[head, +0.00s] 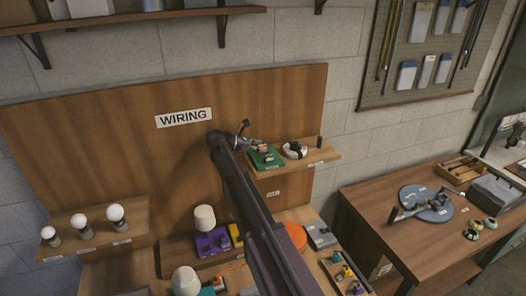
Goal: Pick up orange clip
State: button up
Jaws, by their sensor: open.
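My arm reaches up across the middle of the head view. My gripper (246,134) is small and dark at the far end of the arm, open, beside the small right shelf (322,158). No orange clip can be made out for certain. A large orange rounded object (296,235) lies on the bench, partly hidden behind my arm. Small orange bits (218,282) show near the lower lamp, too small to identify. The green block (266,158) on the right shelf is just below and right of my gripper.
A white ring-shaped item (294,149) sits on the right shelf. Several bulbs (84,226) stand on the left shelf. A purple block (212,242) and a small lamp shade (205,217) are on the bench. The wooden WIRING board (90,130) stands behind. A side table (430,245) is at right.

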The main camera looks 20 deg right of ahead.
jog(key=shift+b+x, duration=0.35)
jog(key=shift+x, duration=1.1)
grip_shut()
